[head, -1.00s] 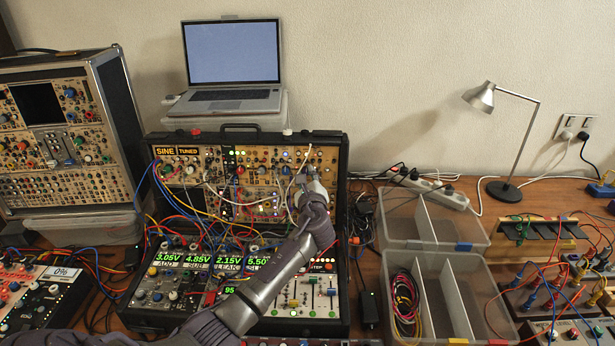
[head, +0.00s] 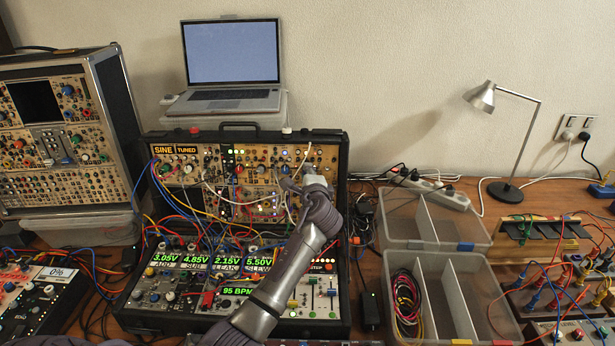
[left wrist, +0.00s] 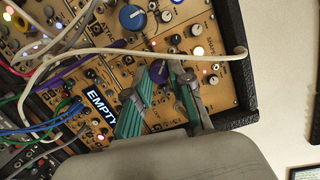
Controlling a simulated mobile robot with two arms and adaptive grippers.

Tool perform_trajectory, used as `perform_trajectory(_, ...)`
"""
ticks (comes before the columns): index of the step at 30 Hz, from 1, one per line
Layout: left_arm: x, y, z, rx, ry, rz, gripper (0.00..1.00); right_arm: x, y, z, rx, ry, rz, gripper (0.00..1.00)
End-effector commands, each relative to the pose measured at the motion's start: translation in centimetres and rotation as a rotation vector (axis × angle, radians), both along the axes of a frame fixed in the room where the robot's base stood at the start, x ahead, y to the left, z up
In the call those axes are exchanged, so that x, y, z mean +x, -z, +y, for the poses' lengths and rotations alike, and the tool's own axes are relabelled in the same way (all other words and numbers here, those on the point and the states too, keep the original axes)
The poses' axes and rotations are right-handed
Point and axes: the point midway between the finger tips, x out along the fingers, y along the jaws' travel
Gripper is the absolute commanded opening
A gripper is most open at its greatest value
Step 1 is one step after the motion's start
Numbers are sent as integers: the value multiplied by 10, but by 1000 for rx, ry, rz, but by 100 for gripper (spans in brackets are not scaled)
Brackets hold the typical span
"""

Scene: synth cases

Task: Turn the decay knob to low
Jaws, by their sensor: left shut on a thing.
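My left gripper (left wrist: 157,82) has its two green-padded fingers on either side of a purple knob (left wrist: 158,70) on the gold synth panel (left wrist: 112,62) in the left wrist view. It is shut on this knob. The decay label cannot be read, and the knob's pointer cannot be made out. In the head view my left arm reaches up to the right part of the upright synth case (head: 344,165), and its wrist hides the fingertips and knob. My right gripper is not in view.
A white cable (left wrist: 110,50) crosses the panel just above the fingers in the left wrist view. Patch cables (head: 182,205) hang over the left of the case. A laptop (head: 232,104) stands behind it. Clear divided boxes (head: 418,262) and a lamp (head: 507,190) stand right.

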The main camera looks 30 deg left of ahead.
Motion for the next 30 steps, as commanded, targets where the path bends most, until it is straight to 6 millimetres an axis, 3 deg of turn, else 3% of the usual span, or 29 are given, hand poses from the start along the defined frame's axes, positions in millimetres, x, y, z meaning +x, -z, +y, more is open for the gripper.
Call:
perform_trajectory(18, 0, -1, 0, -485, -59, -294, 0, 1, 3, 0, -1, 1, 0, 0)
perform_trajectory(30, -1, -2, 1, -679, -84, -413, 0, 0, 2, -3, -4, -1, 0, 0)
